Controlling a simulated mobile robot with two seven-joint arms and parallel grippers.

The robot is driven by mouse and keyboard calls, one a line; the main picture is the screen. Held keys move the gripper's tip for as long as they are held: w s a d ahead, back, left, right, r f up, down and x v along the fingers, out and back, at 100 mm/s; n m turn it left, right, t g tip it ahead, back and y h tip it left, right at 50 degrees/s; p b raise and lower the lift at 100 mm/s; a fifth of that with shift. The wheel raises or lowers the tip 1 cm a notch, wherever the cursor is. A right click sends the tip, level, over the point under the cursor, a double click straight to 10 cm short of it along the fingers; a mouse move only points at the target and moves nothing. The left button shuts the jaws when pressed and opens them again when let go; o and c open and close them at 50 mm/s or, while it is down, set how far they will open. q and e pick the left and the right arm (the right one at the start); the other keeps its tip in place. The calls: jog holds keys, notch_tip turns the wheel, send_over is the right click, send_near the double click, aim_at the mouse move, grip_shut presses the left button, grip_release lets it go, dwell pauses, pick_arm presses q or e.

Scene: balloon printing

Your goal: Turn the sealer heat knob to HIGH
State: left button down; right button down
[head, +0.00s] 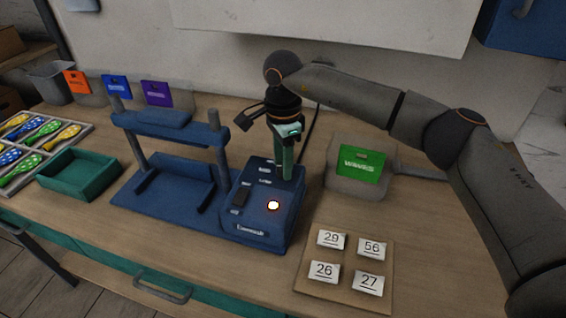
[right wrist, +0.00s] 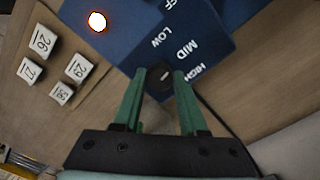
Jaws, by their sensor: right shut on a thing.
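The blue sealer (head: 258,212) stands on the table, with its control box at its right end. My right gripper (head: 286,176) points down over the back right of that box. In the right wrist view the black heat knob (right wrist: 160,80) sits between the green fingertips of my right gripper (right wrist: 160,84), which are closed on it. The labels LOW, MID and HIGH show beside the knob, with OFF partly cut off. A small pale mark shows on the knob; which label it points to is hard to tell. My left gripper is out of view.
A glowing round lamp (head: 273,205) and a black switch (head: 241,196) are on the box. Number cards lie on a board (head: 312,286) at the front right. A pouch with a green label (head: 362,163) lies to the right. A green tray (head: 82,178) stands left.

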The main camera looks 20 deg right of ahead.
jog(key=m, duration=1.3)
jog(key=shift+w+m, duration=0.1)
jog(key=shift+m, duration=0.3)
dwell(0.3)
jog(key=shift+c, duration=2.2)
grip_release()
notch_tip(320, 180, up, 13)
jog(key=shift+f+b, duration=0.2)
jog(key=shift+b, duration=0.15)
jog(key=shift+f, duration=0.1)
